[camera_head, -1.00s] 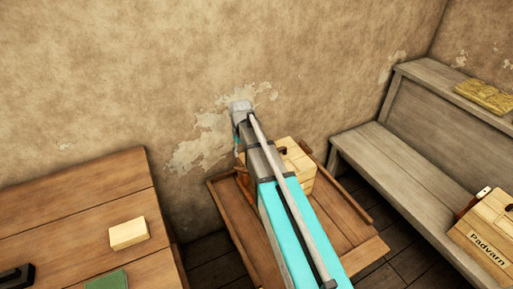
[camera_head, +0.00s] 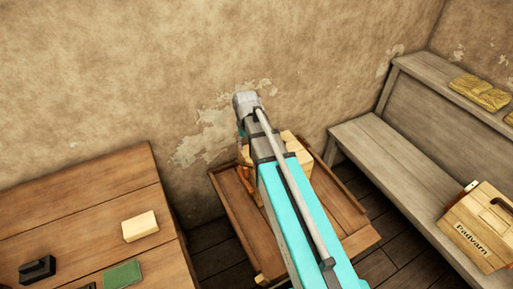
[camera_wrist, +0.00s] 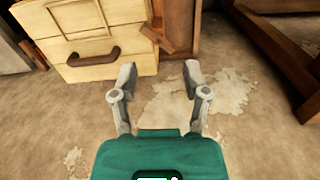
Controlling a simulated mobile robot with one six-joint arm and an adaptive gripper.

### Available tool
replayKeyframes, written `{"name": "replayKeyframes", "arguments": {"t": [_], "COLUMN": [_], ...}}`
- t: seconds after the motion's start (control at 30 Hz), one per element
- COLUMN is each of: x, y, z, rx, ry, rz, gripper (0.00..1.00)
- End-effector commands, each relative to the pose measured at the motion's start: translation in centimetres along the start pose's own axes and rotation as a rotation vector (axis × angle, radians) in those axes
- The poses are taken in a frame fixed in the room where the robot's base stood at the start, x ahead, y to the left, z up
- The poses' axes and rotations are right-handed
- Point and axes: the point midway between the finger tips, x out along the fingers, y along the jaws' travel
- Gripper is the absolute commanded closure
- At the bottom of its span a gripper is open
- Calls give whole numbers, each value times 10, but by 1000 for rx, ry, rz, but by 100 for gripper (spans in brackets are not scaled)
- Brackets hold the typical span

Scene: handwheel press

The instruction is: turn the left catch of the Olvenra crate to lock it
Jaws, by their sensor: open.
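A pale wooden crate (camera_head: 298,150) stands on a low brown wooden stand (camera_head: 345,212), mostly hidden behind my arm in the head view; no name on it is readable. In the wrist view the crate (camera_wrist: 90,62) is at the upper left, with a dark curved handle (camera_wrist: 93,57). A brown wooden catch (camera_wrist: 157,39) sticks out at its right edge there, at a slant; it shows at the crate's left side in the head view. My gripper (camera_wrist: 160,76) is open and empty, its fingertips just below the catch in the wrist picture, apparently apart from it.
A crate marked Padvarn (camera_head: 480,230) sits on the grey bench (camera_head: 385,160) at right. A brown table (camera_head: 75,205) at left holds a pale block (camera_head: 140,226), a green item (camera_head: 122,274) and a black item (camera_head: 38,268). The peeling wall (camera_head: 150,80) is close behind the stand.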

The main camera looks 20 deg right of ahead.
Motion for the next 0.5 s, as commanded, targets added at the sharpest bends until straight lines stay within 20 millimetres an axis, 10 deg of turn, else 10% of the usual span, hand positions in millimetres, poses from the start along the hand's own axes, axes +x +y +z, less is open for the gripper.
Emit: {"name": "replayKeyframes", "arguments": {"t": [0.5], "x": [-42], "y": [-7], "z": [65], "rx": [63], "ry": [0], "rz": [0], "gripper": [40]}}
